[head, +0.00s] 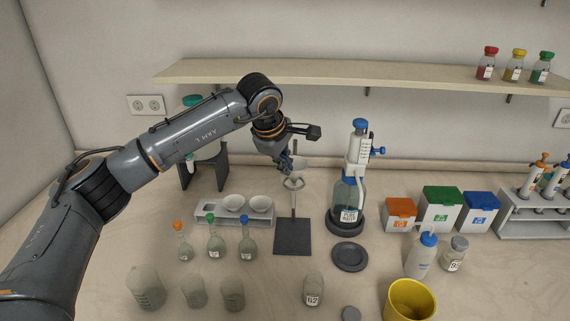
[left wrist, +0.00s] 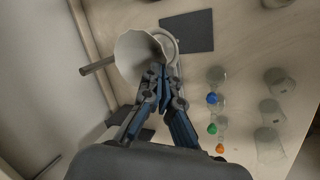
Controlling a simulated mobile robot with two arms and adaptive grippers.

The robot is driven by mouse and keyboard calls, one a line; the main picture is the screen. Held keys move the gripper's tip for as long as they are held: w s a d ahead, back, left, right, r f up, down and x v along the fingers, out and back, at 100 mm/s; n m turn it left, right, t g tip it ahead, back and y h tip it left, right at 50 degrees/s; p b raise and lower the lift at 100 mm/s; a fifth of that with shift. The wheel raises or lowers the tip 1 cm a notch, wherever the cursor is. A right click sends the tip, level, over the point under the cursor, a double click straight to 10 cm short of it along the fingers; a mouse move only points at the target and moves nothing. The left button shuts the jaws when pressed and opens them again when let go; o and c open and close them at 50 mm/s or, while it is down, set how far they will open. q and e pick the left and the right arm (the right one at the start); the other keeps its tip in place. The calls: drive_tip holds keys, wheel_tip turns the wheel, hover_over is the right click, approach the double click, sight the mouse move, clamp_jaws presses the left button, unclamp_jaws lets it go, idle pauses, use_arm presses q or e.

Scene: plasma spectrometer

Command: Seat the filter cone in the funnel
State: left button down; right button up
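A pale white cone (left wrist: 138,58), which looks like the filter cone, fills the space at my fingertips in the left wrist view. My left gripper (left wrist: 160,72) has its fingertips close together at the cone's rim and looks shut on it. In the head view the gripper (head: 287,168) is beside the stand rod, with the small pale cone (head: 302,162) at its fingers. The cone is above the ring (head: 293,184) of the stand, whose dark base (head: 292,237) is below. A separate funnel cannot be clearly made out. My right gripper is not in view.
A dispenser bottle (head: 347,198) stands close on the right. A shelf (head: 370,73) runs behind. Glass beakers (head: 146,287) and a yellow container (head: 408,302) are in front.

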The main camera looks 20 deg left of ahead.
use_arm(q)
wheel_tip(320, 180, down, 3)
drive_tip(key=shift+r+b, duration=0.15)
drive_tip(key=shift+b, duration=0.8)
drive_tip(key=c, duration=1.4)
unclamp_jaws()
drive_tip(key=shift+c, duration=0.2)
drive_tip(key=shift+r, duration=0.1)
drive_tip(key=v, duration=1.1)
drive_tip(key=shift+r, duration=0.4)
drive_tip(key=shift+s, duration=0.15)
